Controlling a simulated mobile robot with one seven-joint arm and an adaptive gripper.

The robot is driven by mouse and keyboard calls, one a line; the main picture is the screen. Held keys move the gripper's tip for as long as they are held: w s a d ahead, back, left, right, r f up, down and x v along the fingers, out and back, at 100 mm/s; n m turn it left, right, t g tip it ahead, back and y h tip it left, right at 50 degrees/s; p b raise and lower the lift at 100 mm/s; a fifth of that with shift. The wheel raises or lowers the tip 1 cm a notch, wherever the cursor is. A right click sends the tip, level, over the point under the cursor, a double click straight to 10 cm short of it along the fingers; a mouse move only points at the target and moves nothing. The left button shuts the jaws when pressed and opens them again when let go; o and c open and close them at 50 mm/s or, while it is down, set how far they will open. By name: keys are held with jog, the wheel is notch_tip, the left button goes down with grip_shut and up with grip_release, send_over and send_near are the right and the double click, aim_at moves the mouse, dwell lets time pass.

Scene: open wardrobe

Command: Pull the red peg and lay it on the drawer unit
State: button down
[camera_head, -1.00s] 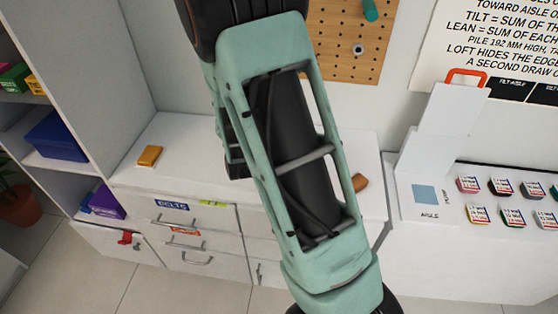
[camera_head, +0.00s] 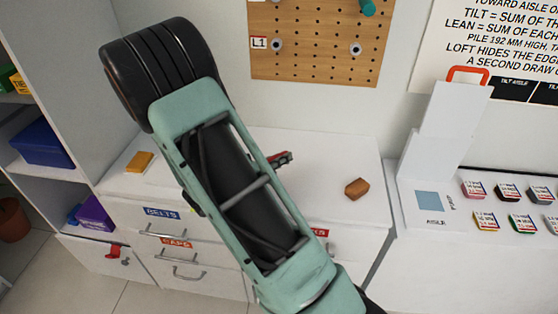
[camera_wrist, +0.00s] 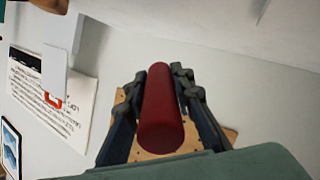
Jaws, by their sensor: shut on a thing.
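The red peg (camera_wrist: 161,110) is a dark red cylinder between the two dark fingers of my gripper (camera_wrist: 160,90) in the wrist view. The gripper is shut on it, with a finger along each side. Part of the tan pegboard (camera_wrist: 231,134) shows behind them. In the head view the pegboard (camera_head: 318,58) hangs on the wall above the white drawer unit (camera_head: 322,165). My arm crosses in front of the unit and hides part of its top. A small red and dark shape shows beside the arm there; I cannot tell whether it is the peg in the gripper.
A yellow block (camera_head: 139,162) and a brown block (camera_head: 356,188) lie on the unit's top. Bare surface shows around the brown block. A shelf (camera_head: 45,170) stands at the left. A white counter (camera_head: 440,238) with several small labelled items is at the right.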

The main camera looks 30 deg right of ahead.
jog(key=shift+f+b, duration=3.15)
jog(key=shift+b, duration=0.15)
jog(key=c, duration=1.6)
grip_release()
jog(key=shift+o, duration=0.7)
jog(key=shift+o, duration=1)
